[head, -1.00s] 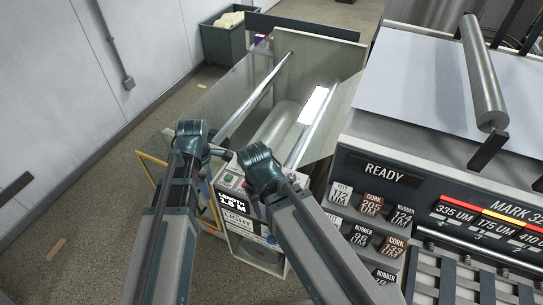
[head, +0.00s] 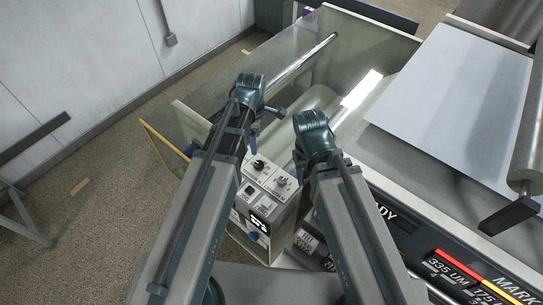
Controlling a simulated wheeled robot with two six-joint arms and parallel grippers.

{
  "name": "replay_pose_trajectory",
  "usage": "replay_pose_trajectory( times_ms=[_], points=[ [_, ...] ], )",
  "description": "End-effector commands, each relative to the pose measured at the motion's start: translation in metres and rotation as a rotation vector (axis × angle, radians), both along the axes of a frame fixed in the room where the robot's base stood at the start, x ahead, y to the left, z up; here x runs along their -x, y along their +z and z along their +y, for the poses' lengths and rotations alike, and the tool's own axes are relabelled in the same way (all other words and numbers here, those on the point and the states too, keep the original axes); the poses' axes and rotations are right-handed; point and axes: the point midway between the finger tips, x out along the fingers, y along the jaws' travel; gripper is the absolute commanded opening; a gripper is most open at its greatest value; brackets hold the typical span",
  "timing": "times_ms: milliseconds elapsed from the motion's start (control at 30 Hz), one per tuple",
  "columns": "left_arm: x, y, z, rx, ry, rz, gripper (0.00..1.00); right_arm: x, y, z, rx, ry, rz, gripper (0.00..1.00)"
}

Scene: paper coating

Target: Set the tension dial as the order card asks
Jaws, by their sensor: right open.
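A control box (head: 240,232) stands below and between my arms. The labels are too small to read, so I cannot tell which knob is the tension dial. My right gripper (head: 299,160) is open just above and right of the grey knob, apart from it as far as I can see. I cannot make out an order card.
A glass-sided machine with a metal roller (head: 303,62) lies behind the box. At right is a coating table (head: 440,95) with a white sheet and a dark panel (head: 480,268) of labels.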

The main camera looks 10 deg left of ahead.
Motion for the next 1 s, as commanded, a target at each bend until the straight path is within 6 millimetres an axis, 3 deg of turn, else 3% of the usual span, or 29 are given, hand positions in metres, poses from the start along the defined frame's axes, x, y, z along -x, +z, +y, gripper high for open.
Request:
replay_pose_trajectory(
  times_ms=[467, 1000],
  points=[
    [0.000, -0.013, 0.000, 0.000, 0.000, 0.000, 0.77, 0.000, -0.013, 0.000, 0.000, 0.000, 0.000, 0.50],
    [0.000, -0.084, 0.000, 0.000, 0.000, 0.000, 0.77, -0.001, -0.084, 0.000, 0.000, -0.002, -0.003, 0.50]
  ],
)
